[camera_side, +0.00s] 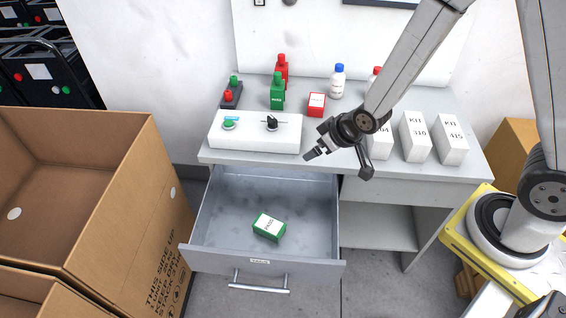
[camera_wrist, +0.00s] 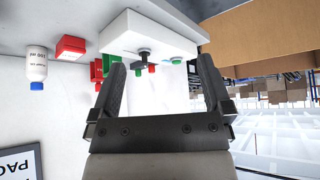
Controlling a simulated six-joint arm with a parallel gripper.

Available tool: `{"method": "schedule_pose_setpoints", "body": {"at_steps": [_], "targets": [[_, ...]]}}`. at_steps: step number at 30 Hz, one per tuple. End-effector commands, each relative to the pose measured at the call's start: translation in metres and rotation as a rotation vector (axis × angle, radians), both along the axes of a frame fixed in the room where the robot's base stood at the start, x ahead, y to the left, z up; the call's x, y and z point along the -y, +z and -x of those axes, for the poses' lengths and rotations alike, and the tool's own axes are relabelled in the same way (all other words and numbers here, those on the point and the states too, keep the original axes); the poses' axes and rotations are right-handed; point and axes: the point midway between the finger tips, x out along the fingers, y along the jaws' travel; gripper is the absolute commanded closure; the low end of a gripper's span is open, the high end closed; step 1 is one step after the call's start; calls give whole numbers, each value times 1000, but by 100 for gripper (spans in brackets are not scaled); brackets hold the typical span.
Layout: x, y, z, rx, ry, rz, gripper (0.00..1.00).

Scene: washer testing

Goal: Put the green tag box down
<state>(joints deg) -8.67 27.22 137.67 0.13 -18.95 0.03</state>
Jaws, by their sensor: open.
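The green tag box (camera_side: 269,227), green with a white label on top, lies in the open drawer (camera_side: 225,200), turned at an angle near the drawer's front. My gripper (camera_side: 338,160) is open and empty, in the air by the front edge of the table, above and to the right of the box. In the wrist view my gripper (camera_wrist: 158,85) has its two dark fingers spread with nothing held between them. The tag box does not show in the wrist view.
A white control panel (camera_side: 255,142) with a green button and black knob sits on the table. Behind it stand a green bottle (camera_side: 277,92), a red box (camera_side: 316,105) and a white bottle (camera_side: 337,82). Kit boxes (camera_side: 415,137) stand right. A cardboard box (camera_side: 120,190) flanks the drawer's left.

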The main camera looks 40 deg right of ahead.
Motion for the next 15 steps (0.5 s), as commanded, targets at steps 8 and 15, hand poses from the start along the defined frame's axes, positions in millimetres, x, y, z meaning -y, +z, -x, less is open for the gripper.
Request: {"method": "schedule_pose_setpoints", "body": {"at_steps": [8, 15], "targets": [[34, 43, 43, -174, -77, 19, 0], [53, 68, 83, -306, -129, 27, 0]]}}
